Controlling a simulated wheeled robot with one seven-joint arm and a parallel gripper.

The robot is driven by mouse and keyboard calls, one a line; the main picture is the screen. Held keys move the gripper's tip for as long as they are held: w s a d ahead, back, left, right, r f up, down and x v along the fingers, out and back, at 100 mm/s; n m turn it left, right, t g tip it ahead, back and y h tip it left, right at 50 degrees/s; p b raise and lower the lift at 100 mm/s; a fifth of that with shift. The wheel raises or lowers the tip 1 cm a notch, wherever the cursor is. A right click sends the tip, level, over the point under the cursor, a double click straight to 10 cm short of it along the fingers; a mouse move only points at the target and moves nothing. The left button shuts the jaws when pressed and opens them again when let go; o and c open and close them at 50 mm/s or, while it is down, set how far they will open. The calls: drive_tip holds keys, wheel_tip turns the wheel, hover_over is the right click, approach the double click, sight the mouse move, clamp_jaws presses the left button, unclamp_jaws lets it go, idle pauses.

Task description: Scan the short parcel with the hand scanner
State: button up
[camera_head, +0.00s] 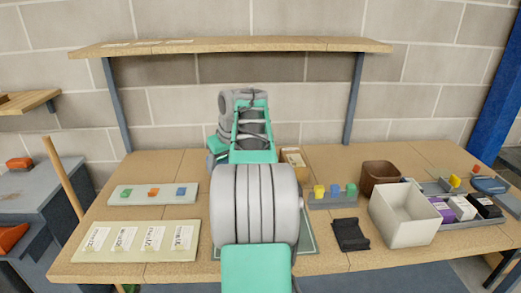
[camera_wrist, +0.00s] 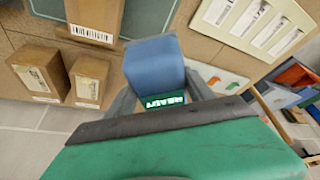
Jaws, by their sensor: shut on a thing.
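My gripper (camera_wrist: 161,98) is shut on a blue block-shaped thing, seemingly the hand scanner (camera_wrist: 155,68), with a small green panel bearing white marks. In the head view my arm hides the gripper and scanner. In the wrist view, brown parcels with barcode labels stand beside the scanner: a large one (camera_wrist: 97,14) at the top, one (camera_wrist: 35,62) at the left, and a smaller one (camera_wrist: 90,77) between them and the scanner. The smaller one looks like the short parcel, though their heights are hard to judge. The scanner appears apart from them. One parcel (camera_head: 293,157) shows behind my arm in the head view.
A label board (camera_head: 137,240) and a tray of small blocks (camera_head: 152,195) lie left. A block rack (camera_head: 332,199), black stand (camera_head: 350,234), brown bin (camera_head: 380,175) and white open box (camera_head: 404,216) stand right. A shelf (camera_head: 230,46) spans the back above the bench.

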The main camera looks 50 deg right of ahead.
drive_tip(key=s+d+r, duration=0.1)
drive_tip(key=s+d, duration=0.6)
drive_tip(key=d, duration=0.3)
drive_tip(key=shift+m, duration=0.4)
wheel_tip(320, 180, down, 7)
drive_tip(key=b, duration=0.6)
drive_tip(key=shift+r+b, duration=0.1)
drive_tip(key=shift+b, duration=0.3)
drive_tip(key=shift+f+b, duration=0.55)
drive_tip(key=shift+f, duration=0.2)
wheel_tip(320, 180, up, 7)
drive_tip(key=p, duration=0.7)
drive_tip(key=shift+p, duration=0.35)
